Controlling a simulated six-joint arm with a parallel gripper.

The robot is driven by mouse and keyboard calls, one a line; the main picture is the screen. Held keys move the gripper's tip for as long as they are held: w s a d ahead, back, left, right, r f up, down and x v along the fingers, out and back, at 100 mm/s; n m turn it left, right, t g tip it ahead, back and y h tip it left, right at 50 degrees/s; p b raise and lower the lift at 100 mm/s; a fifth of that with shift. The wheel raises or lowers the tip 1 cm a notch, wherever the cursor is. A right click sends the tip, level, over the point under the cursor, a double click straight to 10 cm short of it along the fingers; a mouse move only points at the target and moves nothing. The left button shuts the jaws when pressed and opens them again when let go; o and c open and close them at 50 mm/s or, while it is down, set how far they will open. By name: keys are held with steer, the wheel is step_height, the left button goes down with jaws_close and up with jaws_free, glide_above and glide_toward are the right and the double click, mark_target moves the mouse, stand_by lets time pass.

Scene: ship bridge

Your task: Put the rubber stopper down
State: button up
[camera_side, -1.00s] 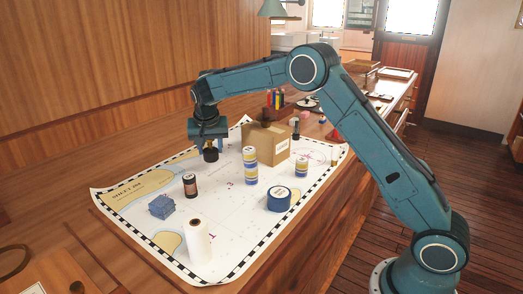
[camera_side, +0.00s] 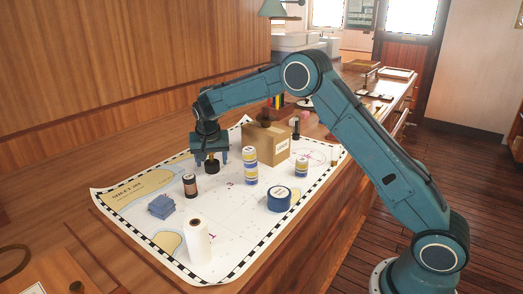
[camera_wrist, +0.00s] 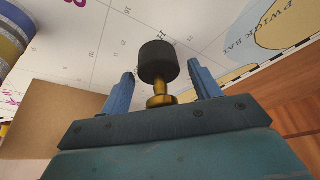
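The rubber stopper (camera_side: 211,167) is a short black cylinder. It appears to stand upright on the far part of the chart (camera_side: 225,215). In the wrist view the stopper (camera_wrist: 158,60) has a brass stem and flange (camera_wrist: 160,99) on the side toward my palm. My gripper (camera_side: 211,162) is directly above and around it, pointing down. Its two blue fingers, also seen in the wrist view (camera_wrist: 162,69), are spread, with clear gaps on both sides of the stopper and stem. The stopper's contact with the chart is hard to see.
A dark jar (camera_side: 190,185) stands just left of the stopper. A cardboard box (camera_side: 268,150) and a stack of yellow and blue rolls (camera_side: 250,166) stand to the right. Blue blocks (camera_side: 161,206), a white roll (camera_side: 197,241) and a blue tape roll (camera_side: 279,199) are nearer.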

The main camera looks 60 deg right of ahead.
steer(key=shift+r, duration=0.15)
steer(key=v, duration=1.2)
stand_by(0.7)
steer(key=s+r+n+y, duration=0.1)
steer(key=s+r, duration=0.2)
steer(key=s, duration=0.4)
steer(key=s+r+n+t, duration=0.1)
steer(key=s+r+n, duration=0.1)
steer(key=s+r, duration=0.3)
steer(key=s+r+n+y, duration=0.1)
steer(key=s+r, duration=0.1)
steer(key=s, duration=0.6)
steer(key=s+a+f+n, duration=0.2)
steer(key=s, duration=0.8)
steer(key=s+a+f+n+t+y, duration=0.1)
steer(key=s+f+n, duration=0.2)
steer(key=s, duration=0.7)
steer(key=shift+s+a+f, duration=0.2)
steer(key=shift+a+f, duration=0.15)
